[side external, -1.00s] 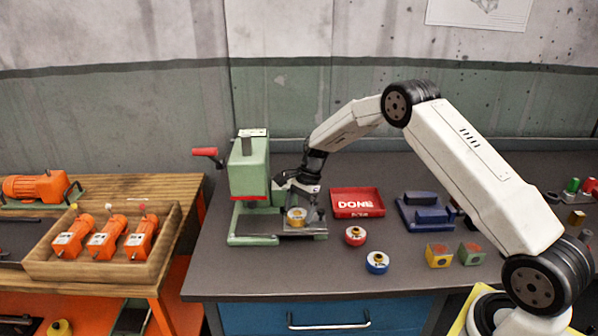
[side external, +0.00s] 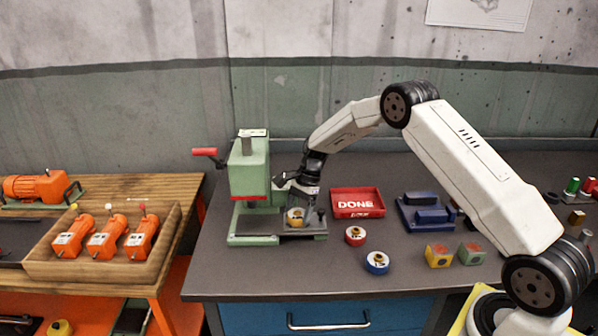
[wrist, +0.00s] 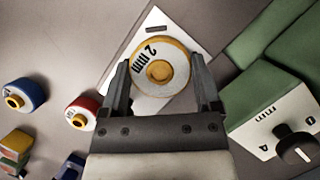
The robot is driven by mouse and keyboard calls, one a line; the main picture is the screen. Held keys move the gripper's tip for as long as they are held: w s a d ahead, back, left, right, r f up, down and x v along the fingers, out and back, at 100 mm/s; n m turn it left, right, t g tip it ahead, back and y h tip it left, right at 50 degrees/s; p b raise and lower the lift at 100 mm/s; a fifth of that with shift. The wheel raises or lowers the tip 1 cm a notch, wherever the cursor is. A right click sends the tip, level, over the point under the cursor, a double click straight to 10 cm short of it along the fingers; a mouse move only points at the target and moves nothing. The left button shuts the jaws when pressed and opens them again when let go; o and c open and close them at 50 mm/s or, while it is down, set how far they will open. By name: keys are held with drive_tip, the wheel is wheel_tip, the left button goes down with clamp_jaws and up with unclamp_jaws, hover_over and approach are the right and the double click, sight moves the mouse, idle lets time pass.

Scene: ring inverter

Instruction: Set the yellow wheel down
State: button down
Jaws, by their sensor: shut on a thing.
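The yellow wheel (side external: 295,217) has a white face, a yellow rim and a yellow hub. It sits low at the grey plate of the green press, and I cannot tell whether it touches the plate. In the wrist view the wheel (wrist: 160,68) shows a "2 mm" mark and lies over a pale plate (wrist: 152,24). My gripper (wrist: 158,78) is shut on it, with one finger on each side. The side view shows my gripper (side external: 304,207) reaching down from above right. The far side of the wheel is partly hidden there.
The green press (side external: 249,168) stands close on the left. A red DONE tray (side external: 345,208) is to the right. A red wheel (side external: 355,236) and a blue wheel (side external: 376,262) lie in front. A blue fixture (side external: 428,214) and two small blocks (side external: 439,256) stand further right.

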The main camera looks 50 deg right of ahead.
sight(294, 216)
drive_tip(key=shift+r, duration=0.15)
drive_tip(key=shift+r, duration=0.35)
wheel_tip(294, 216, up, 3)
drive_tip(key=shift+s+f, duration=0.1)
drive_tip(key=shift+f, duration=0.1)
drive_tip(key=s+a+r, duration=0.2)
drive_tip(key=s+r, duration=0.7)
drive_tip(key=s, duration=0.4)
drive_tip(key=shift+s+r, duration=0.25)
drive_tip(key=shift+s, duration=0.1)
drive_tip(key=shift+d, duration=0.1)
